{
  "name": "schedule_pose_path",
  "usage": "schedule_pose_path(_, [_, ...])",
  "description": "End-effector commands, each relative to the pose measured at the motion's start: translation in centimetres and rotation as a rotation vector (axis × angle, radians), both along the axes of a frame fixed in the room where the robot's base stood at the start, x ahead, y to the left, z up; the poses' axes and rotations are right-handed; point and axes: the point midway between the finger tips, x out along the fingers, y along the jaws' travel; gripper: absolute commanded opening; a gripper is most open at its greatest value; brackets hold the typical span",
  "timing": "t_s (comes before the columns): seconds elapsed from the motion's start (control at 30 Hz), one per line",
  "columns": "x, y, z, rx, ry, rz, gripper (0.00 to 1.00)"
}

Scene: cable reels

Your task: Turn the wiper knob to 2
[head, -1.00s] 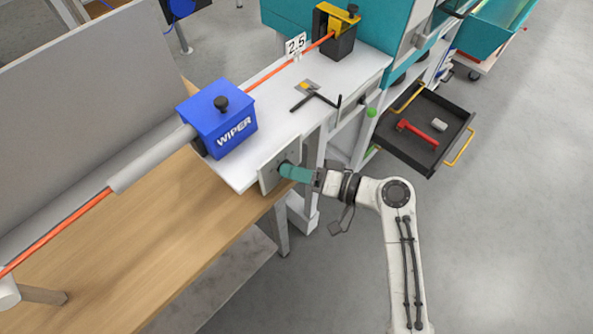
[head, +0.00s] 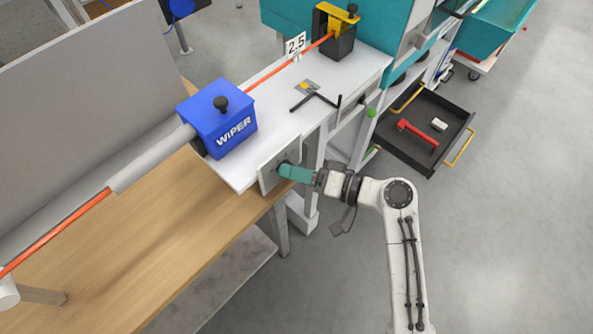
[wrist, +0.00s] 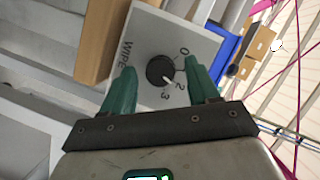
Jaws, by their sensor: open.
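The wiper knob (wrist: 158,69) is a dark round dial with a white pointer on a grey panel (wrist: 150,38). In the wrist view the panel carries the figures 0, 2 and 3 and part of the word WIPER. The pointer is turned to the lower right, roughly towards the 2; its exact setting is hard to tell. My gripper (wrist: 160,65) is open, its green fingers on either side of the knob with gaps visible.
An orange cable (head: 62,235) runs through the wiper box. A 2.5 sign (head: 296,45) and a black handle (head: 315,98) are on the white bench (head: 275,108). An open drawer (head: 395,150) with a red tool sticks out to the right. Floor further right is clear.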

Motion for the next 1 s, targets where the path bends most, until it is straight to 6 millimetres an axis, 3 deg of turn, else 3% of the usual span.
schedule_pose_path(0.5, [-2.6,-8.3,1.3,-0.001,-0.001,-0.005,0.60])
schedule_pose_path(0.7, [-3.2,-9.6,1.6,0.000,0.001,-0.002,0.60])
schedule_pose_path(1.0, [-3.2,-9.8,1.7,-0.001,0.001,-0.001,0.60])
